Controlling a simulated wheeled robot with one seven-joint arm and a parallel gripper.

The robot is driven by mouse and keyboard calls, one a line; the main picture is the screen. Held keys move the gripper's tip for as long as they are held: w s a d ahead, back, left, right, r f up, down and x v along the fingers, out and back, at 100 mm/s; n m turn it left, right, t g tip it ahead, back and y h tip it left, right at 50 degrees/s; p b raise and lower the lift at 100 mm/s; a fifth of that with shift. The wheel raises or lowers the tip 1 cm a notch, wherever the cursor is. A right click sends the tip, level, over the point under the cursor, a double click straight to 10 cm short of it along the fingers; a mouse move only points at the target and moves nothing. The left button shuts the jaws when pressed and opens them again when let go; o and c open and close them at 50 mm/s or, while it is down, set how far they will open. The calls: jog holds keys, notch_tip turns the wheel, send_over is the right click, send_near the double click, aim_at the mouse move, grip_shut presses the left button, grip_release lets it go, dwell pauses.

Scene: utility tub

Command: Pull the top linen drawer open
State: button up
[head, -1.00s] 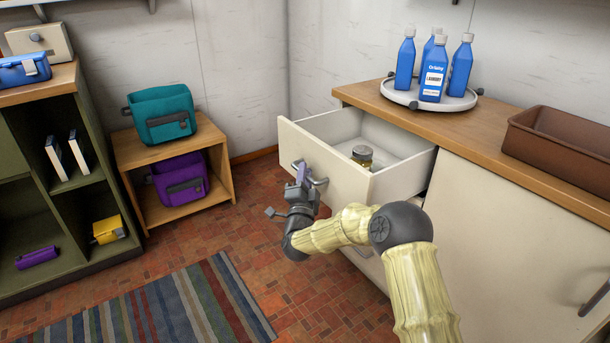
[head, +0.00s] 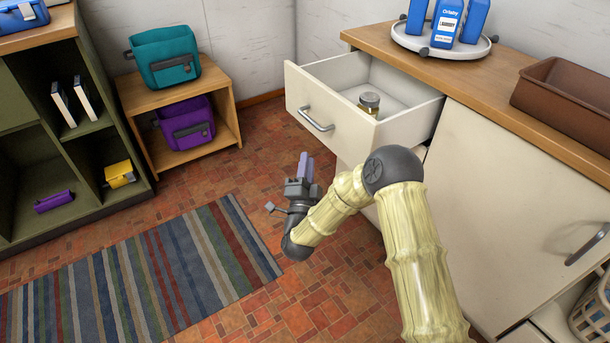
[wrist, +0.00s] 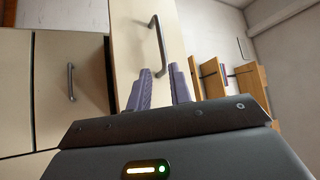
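The top linen drawer (head: 345,135) stands pulled out of the cabinet, with its cream front clear of the cabinet face. Its grey bar handle (head: 316,118) is on the front panel. My gripper (head: 304,166) is below and in front of the handle, apart from it, with nothing held. In the wrist view the two purple fingers (wrist: 160,88) are spread with a gap between them. The handle (wrist: 159,45) shows beyond them on the drawer front (wrist: 133,45). A small jar (head: 369,103) with a dark lid stands inside the drawer.
The wooden countertop (head: 480,98) holds a round tray (head: 400,40) with blue bottles and a brown bin (head: 570,98). A closed cabinet door (head: 500,190) is right of the drawer. A striped rug (head: 150,280) and open tiled floor lie left of my arm.

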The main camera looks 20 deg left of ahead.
jog(key=b+v, duration=0.3)
jog(key=b, duration=0.2)
jog(key=shift+s+f, duration=0.2)
jog(key=shift+s, duration=0.15)
dwell(0.4)
